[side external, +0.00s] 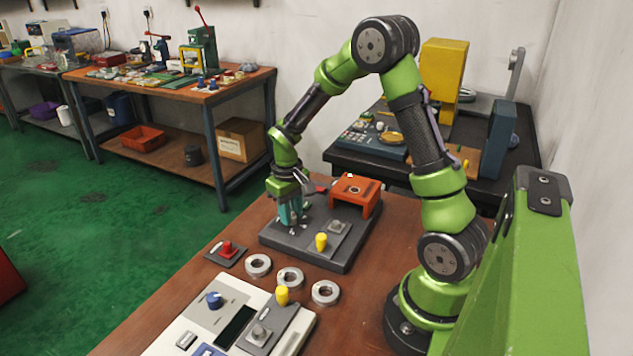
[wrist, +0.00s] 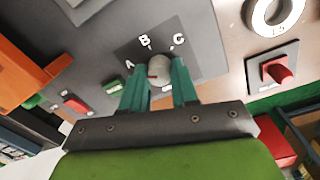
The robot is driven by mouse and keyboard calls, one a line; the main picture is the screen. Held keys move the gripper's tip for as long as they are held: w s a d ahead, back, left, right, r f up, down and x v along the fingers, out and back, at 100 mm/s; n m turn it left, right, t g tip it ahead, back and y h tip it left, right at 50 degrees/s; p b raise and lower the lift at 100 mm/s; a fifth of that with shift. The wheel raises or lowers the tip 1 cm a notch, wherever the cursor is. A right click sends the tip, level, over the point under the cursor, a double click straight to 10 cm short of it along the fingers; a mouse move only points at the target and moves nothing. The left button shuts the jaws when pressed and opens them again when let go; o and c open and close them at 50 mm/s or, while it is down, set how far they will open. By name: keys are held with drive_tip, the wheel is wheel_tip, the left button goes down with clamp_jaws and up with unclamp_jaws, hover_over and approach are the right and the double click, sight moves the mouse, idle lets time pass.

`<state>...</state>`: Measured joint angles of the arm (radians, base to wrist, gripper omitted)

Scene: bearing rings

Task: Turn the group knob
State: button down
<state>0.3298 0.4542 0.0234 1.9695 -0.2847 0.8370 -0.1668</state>
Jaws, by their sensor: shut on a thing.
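The group knob (wrist: 160,72) is a round grey knob on a dark plate marked A, B and C in the wrist view. In the side external view my gripper (side external: 291,217) points down at the left part of the dark base unit (side external: 310,250), and the fingers mostly hide the knob.
An orange bracket (side external: 356,190) and a yellow knob (side external: 321,241) stand on the base unit. A red button (side external: 227,249) and three bearing rings (side external: 290,277) lie in front. A pale control panel (side external: 185,322) is nearest the camera.

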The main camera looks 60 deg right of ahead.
drive_tip(key=c, duration=0.9)
unclamp_jaws()
drive_tip(key=shift+o, duration=0.2)
drive_tip(key=shift+r, duration=0.1)
wheel_tip(320, 180, up, 17)
drive_tip(key=shift+a, duration=0.25)
drive_tip(key=shift+w, duration=0.1)
drive_tip(key=s+a+r+t+y, duration=0.1)
drive_tip(key=s+a+t, duration=0.2)
drive_tip(key=s+a, duration=0.3)
drive_tip(key=s+a+r+t+y, duration=0.1)
drive_tip(key=s+a+r+t, duration=0.1)
drive_tip(key=s+a+t, duration=0.2)
drive_tip(key=s+a, duration=0.3)
drive_tip(key=a, duration=0.2)
drive_tip(key=shift+r, duration=0.3)
